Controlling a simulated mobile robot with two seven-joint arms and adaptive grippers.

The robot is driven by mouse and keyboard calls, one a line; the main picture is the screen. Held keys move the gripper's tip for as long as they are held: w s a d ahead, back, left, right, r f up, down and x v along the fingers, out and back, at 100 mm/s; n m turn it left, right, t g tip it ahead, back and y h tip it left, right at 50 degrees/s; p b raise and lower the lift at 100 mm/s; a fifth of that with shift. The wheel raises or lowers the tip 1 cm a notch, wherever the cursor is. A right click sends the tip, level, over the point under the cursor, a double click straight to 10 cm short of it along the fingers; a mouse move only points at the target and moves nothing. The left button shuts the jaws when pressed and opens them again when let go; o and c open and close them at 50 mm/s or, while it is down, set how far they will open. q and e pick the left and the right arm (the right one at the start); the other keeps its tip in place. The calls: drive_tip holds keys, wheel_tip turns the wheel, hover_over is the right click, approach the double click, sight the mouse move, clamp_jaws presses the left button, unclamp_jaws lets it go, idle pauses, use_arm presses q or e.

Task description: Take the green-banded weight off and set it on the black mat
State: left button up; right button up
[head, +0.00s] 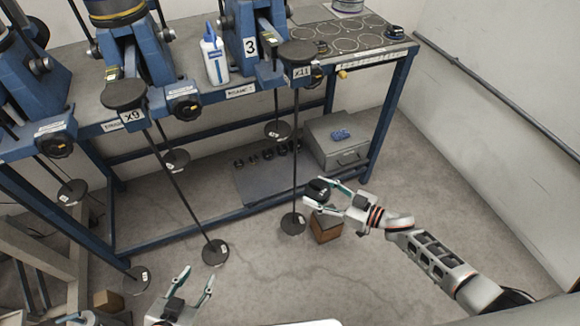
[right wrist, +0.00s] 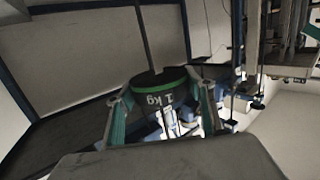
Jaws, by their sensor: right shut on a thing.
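My right gripper (head: 322,197) is shut on a dark round weight (head: 317,187), just right of the rod marked x11 (head: 295,140). In the right wrist view the weight (right wrist: 158,92) shows a green band and "1 kg" between the fingers. A thin rod appears to meet its top face there; I cannot tell whether they touch. The rod's bottom disc (head: 293,223) looks bare. A dark mat (head: 262,193) lies on the floor under the bench with several small black weights along its back. My left gripper (head: 194,287) is open and empty at the bottom.
A brown block (head: 325,227) stands on the floor below my right gripper. A grey metal box (head: 336,141) stands right of the mat. Another long rod, marked x9, ends in a disc (head: 215,252). The blue bench (head: 388,110) stands over the mat. The mat's front is clear.

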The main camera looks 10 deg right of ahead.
drive_tip(key=s+d+r+m+t+h, duration=0.2)
drive_tip(key=s+d+r+m+h, duration=0.1)
drive_tip(key=r, duration=0.6)
drive_tip(key=s+d+r+m+t+h, duration=0.2)
drive_tip(key=s+d+r+m+h, duration=0.1)
drive_tip(key=r, duration=0.6)
drive_tip(key=s+d+r+m+t+h, duration=0.2)
drive_tip(key=s+d+r+m+h, duration=0.2)
drive_tip(key=r, duration=0.6)
drive_tip(key=h, duration=0.2)
drive_tip(key=shift+s+h, duration=0.25)
drive_tip(key=shift+h, duration=0.15)
drive_tip(key=shift+w+d+r, duration=0.1)
drive_tip(key=shift+d, duration=0.05)
